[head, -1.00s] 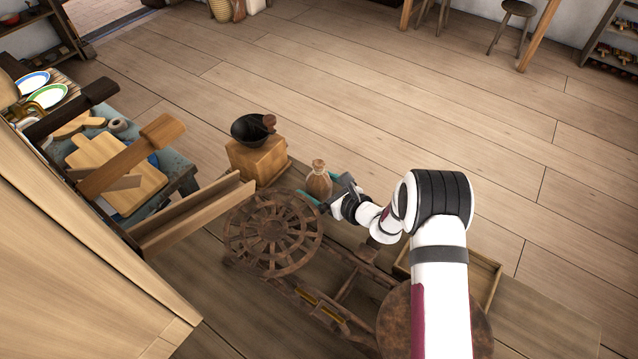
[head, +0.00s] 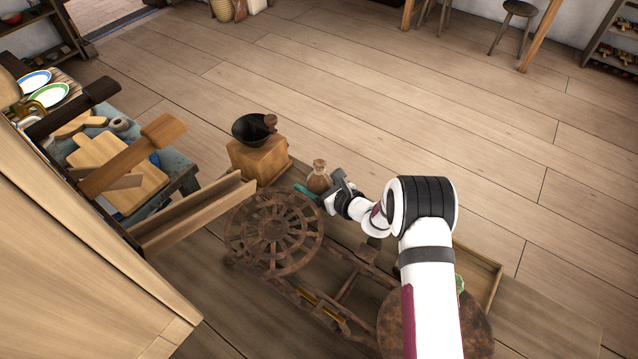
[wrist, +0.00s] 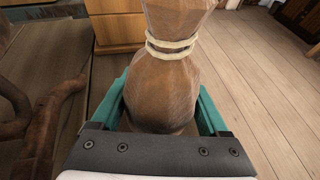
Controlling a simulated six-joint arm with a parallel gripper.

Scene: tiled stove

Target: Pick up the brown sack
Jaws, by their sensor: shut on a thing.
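The brown sack (head: 319,177) is small and upright, tied near its top with a pale cord. It stands beyond the spinning wheel in the head view. In the wrist view the sack (wrist: 165,85) fills the middle, between the teal fingers. My gripper (head: 322,191) is at the sack, coming from the lower right, and is shut on it. In the wrist view my gripper (wrist: 163,118) has one finger on each side of the sack's lower body. The sack's base is partly hidden by the gripper, so I cannot tell whether it touches the surface below.
A wooden spinning wheel (head: 273,235) lies just left of my arm. A wooden coffee grinder (head: 259,158) with a black bowl stands behind it. A shallow wooden tray (head: 488,282) is partly behind my arm. Open plank floor (head: 420,120) lies beyond.

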